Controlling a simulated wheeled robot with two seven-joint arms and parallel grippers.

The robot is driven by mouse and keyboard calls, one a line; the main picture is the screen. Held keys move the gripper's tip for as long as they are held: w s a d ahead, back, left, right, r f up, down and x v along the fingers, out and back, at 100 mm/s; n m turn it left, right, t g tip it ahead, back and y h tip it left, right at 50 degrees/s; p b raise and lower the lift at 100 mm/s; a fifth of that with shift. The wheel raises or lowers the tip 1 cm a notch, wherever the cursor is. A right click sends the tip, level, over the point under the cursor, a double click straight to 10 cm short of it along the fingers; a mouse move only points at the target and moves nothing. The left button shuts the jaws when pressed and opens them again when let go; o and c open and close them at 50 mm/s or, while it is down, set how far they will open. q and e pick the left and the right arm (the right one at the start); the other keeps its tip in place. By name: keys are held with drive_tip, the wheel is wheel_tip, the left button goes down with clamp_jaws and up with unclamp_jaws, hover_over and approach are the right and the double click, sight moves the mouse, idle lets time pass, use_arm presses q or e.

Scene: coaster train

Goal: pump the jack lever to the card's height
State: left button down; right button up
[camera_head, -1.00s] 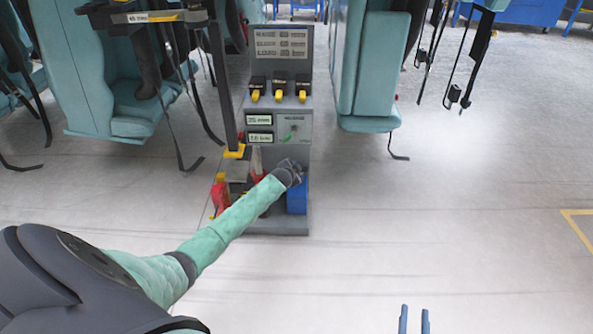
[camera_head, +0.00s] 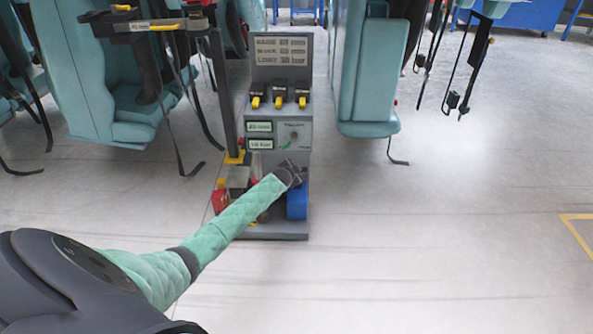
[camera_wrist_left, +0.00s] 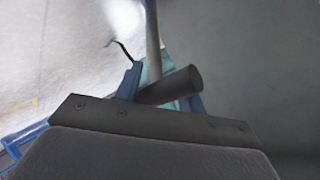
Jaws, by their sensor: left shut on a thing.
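The jack unit is a grey cabinet (camera_head: 277,105) with a tilted text card (camera_head: 281,48) on top. In the left wrist view, the blue fingers of my gripper (camera_wrist_left: 160,92) are closed around a dark round lever handle (camera_wrist_left: 182,84). The rest of the lever is hidden from the head view. My right gripper is out of view.
A dark post (camera_head: 224,90) stands left of the cabinet, with a yellow foot and a crossbar at the top. Teal seats (camera_head: 365,75) with hanging straps stand on both sides. A blue cylinder (camera_head: 297,202) is at the cabinet's foot.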

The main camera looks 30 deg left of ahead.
use_arm(q)
drive_tip(key=shift+a+r, duration=0.1)
drive_tip(key=shift+r, duration=0.05)
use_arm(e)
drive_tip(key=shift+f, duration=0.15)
use_arm(q)
drive_tip(key=c, duration=0.9)
unclamp_jaws()
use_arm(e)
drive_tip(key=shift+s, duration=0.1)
use_arm(q)
drive_tip(key=shift+s+d+r, duration=0.1)
drive_tip(key=shift+s+d, duration=0.1)
drive_tip(key=shift+s, duration=0.25)
drive_tip(key=shift+p+v, duration=0.7)
drive_tip(key=shift+v, duration=2.65)
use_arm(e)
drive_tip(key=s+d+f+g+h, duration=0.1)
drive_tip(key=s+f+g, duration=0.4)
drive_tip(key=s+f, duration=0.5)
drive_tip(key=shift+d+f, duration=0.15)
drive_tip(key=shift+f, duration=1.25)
